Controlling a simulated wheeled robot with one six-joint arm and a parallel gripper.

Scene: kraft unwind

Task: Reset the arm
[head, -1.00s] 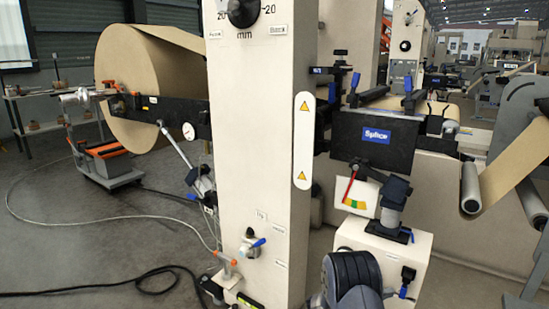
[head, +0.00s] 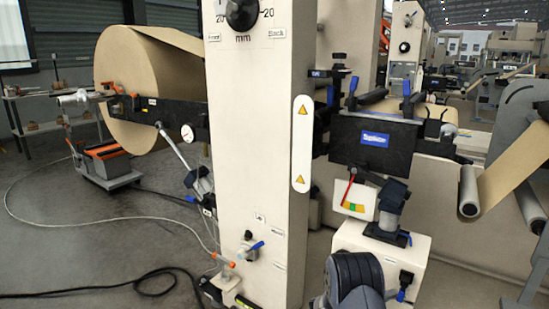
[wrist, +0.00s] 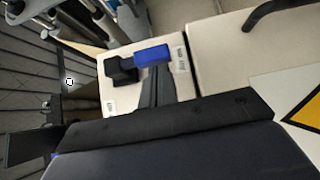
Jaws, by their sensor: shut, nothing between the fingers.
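My gripper (wrist: 156,86) shows in the wrist view as two dark narrow fingers side by side, shut with nothing between them. They rise from a dark bar and broad dark body across the lower part of the picture. Just beyond the fingertips, in the picture, is a blue handle (wrist: 152,56) with a black fitting (wrist: 121,70) on a cream surface. I cannot tell whether they touch. In the head view my dark arm joint shows at the bottom, right of the cream column (head: 250,170). The gripper cannot be made out there.
A cream box (head: 412,255) with a black and blue fitting (head: 404,285) stands beside my arm. A kraft roll (head: 150,85) hangs at left. A hose and a cable cross the floor (head: 90,230).

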